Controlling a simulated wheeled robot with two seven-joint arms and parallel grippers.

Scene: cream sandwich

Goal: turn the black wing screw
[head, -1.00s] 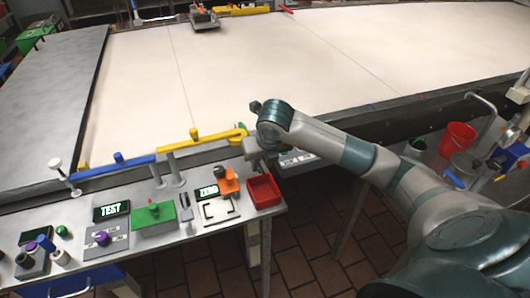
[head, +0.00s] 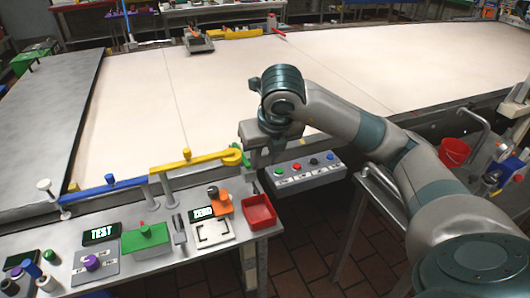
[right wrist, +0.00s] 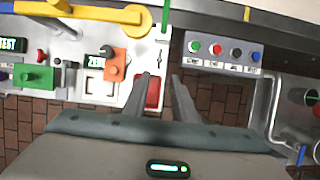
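I cannot make out a clear wing shape on any black part. A small dark knob (head: 213,190) sits on the orange block (head: 223,204) at the bench's right part, and it also shows in the right wrist view (right wrist: 106,51); I cannot tell if it is the black wing screw. My left gripper is not in view.
A yellow bar (head: 200,160) and a blue bar (head: 115,187) run above the bench's back edge. A button panel (head: 305,171) is fixed right of the bench. A green block (head: 144,238) stands left of the orange block. Open floor lies below the panel.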

